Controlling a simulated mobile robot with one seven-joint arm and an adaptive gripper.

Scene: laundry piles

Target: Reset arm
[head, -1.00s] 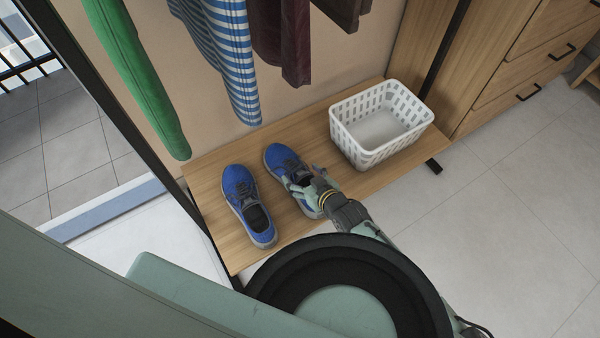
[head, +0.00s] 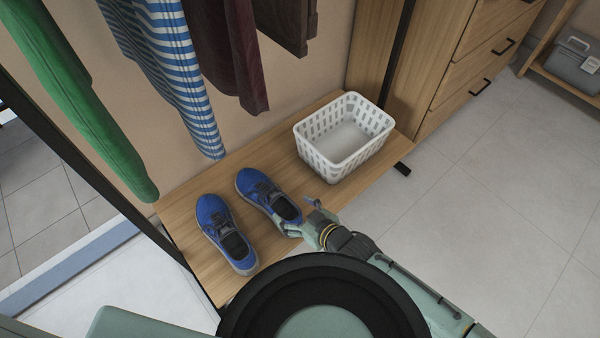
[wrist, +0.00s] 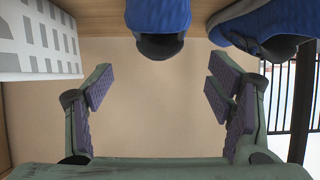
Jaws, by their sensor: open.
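My gripper (head: 304,218) is at the front edge of the wooden shelf (head: 290,160), close to the heel of the right blue shoe (head: 262,192). In the wrist view my gripper (wrist: 160,95) is open, with nothing between its fingers. The two blue shoes stand side by side on the shelf; the left one (head: 225,230) is apart from my gripper. In the wrist view one blue shoe (wrist: 158,22) shows at the top middle and the other (wrist: 255,22) at the top right.
An empty white basket (head: 345,140) stands on the shelf, right of the shoes; it also shows in the wrist view (wrist: 40,40). Clothes (head: 170,60) hang above the shelf. A wooden drawer unit (head: 460,70) stands at the right. The tiled floor (head: 490,210) in front is clear.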

